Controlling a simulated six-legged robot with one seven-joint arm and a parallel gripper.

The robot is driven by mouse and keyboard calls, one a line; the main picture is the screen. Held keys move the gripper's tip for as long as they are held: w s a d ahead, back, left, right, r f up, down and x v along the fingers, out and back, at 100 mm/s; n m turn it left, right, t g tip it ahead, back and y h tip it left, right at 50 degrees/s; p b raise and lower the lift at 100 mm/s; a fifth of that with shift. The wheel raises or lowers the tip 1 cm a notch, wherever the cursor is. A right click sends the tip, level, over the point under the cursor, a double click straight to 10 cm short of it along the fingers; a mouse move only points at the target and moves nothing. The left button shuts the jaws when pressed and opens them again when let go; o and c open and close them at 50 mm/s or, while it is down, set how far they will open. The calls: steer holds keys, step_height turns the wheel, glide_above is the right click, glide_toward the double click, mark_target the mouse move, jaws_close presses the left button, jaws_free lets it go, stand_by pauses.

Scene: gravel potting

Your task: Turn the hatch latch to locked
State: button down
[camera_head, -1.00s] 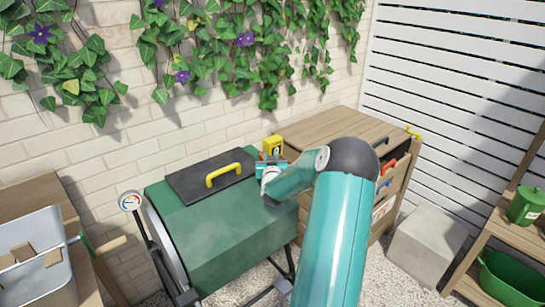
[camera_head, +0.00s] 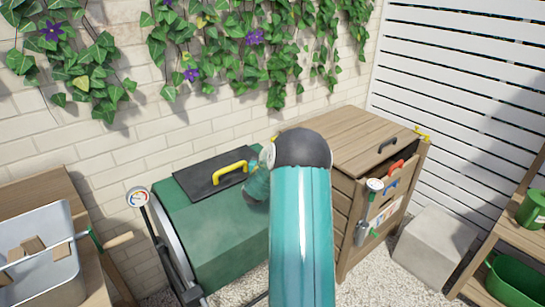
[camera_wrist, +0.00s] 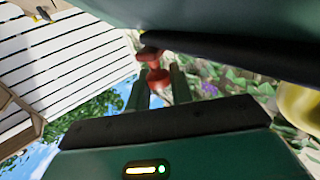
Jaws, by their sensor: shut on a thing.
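The hatch (camera_head: 195,181) is a dark flat lid on top of the green drum (camera_head: 205,235), with a yellow handle (camera_head: 230,172). It lies closed on the drum. The red latch (camera_wrist: 153,55) shows in the wrist view at the dark hatch edge. My gripper (camera_wrist: 159,84) is shut on the red latch, one finger on each side of it. In the head view my arm hides the latch and the gripper, beyond the right end of the hatch. The latch's exact angle cannot be told.
A wooden cabinet (camera_head: 345,140) stands right of the drum, with a grey block (camera_head: 433,242) beside it. A gauge (camera_head: 138,198) stands at the drum's left end. A grey tray (camera_head: 40,255) is at far left. Shelves with green pots (camera_head: 515,282) are at far right.

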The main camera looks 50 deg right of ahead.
steer(key=shift+w, duration=0.1)
steer(key=c, duration=1.3)
jaws_free()
steer(key=shift+a, duration=0.15)
steer(key=v, duration=1.3)
steer(key=shift+s+a, duration=0.25)
steer(key=shift+s, duration=0.05)
